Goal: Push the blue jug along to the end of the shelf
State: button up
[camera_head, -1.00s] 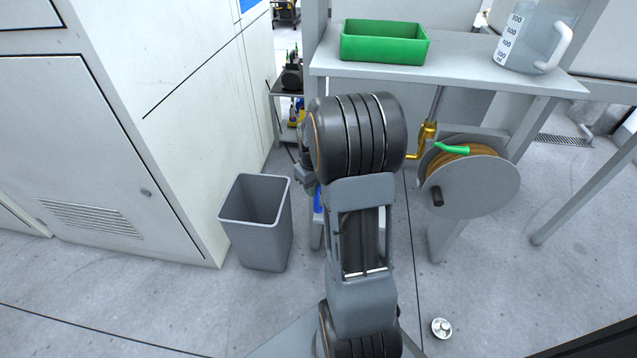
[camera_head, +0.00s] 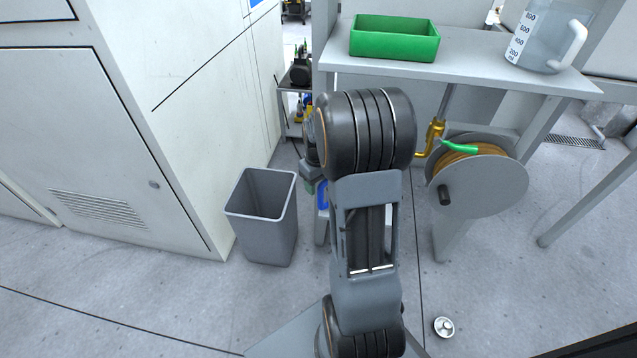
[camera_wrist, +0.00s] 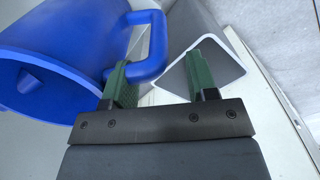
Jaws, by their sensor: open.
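The blue jug (camera_wrist: 70,50) fills the upper left of the wrist view, with its open rim and spout at the lower left. Its handle (camera_wrist: 158,45) sticks out to the right. In the head view only a small blue patch of the jug (camera_head: 322,195) shows beside my arm, which hides most of it. My gripper (camera_wrist: 161,80) is open, with two green fingers apart and nothing held between them. The left finger is right at the handle's lower end; I cannot tell whether they touch. The shelf under the jug is mostly hidden.
A grey waste bin (camera_head: 263,218) stands on the floor left of my arm and also shows beyond the fingers in the wrist view (camera_wrist: 205,30). The table (camera_head: 470,72) holds a green tray (camera_head: 393,42) and a clear measuring jug (camera_head: 547,40). A hose reel (camera_head: 478,182) is at right.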

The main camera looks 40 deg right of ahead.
notch_tip(320, 180, up, 7)
jog(key=p, duration=0.2)
jog(key=shift+r+p, duration=0.15)
jog(key=shift+p, duration=0.2)
dwell(0.4)
